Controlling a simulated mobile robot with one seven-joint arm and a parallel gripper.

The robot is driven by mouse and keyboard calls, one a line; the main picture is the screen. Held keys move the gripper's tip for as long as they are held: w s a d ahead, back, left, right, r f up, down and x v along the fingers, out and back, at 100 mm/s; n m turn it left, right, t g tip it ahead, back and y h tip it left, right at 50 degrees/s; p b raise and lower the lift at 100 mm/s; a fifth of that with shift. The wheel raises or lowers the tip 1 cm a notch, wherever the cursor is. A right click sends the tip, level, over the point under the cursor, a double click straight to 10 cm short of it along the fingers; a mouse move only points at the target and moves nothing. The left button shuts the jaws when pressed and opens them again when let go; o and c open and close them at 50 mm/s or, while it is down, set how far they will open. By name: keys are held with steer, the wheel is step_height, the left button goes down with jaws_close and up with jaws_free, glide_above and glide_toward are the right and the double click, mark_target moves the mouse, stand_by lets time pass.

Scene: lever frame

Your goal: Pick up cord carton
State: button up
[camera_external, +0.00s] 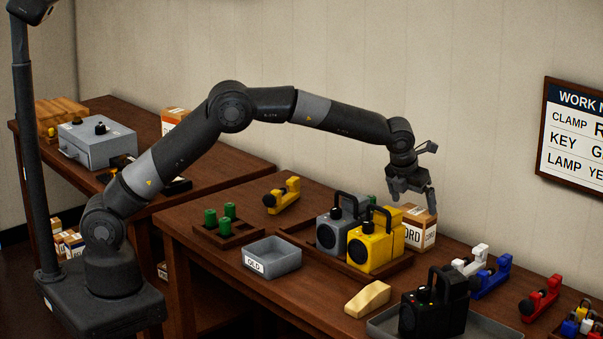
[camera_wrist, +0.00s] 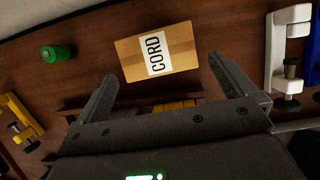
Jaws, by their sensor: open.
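The cord carton (camera_external: 421,226) is a brown cardboard box with a white label on the dark wooden table, behind the yellow lamp. In the wrist view the carton (camera_wrist: 180,62) lies ahead of the fingers, with its white CORD label facing the camera. My gripper (camera_external: 413,192) is open above the carton in the external view. In the wrist view my gripper (camera_wrist: 168,82) has its two fingers apart, with nothing between them touching the carton. In the external view the carton's left side is partly hidden by the yellow lamp.
A yellow lamp (camera_external: 372,250) and a grey lamp (camera_external: 334,233) stand in a tray just in front of the carton. White (camera_external: 472,262) and blue (camera_external: 491,278) clamps lie to its right. A green cylinder (camera_wrist: 57,52) and a yellow clamp (camera_wrist: 21,119) show left in the wrist view.

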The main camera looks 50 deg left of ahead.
mark_target(415, 212)
steer(key=x, duration=0.3)
steer(key=shift+f, duration=0.35)
steer(key=x, duration=0.5)
steer(key=shift+s+a+f, duration=0.15)
steer(key=shift+s+f, duration=0.1)
steer(key=shift+r, duration=0.1)
steer(key=c, duration=0.8)
steer(key=shift+c, duration=0.2)
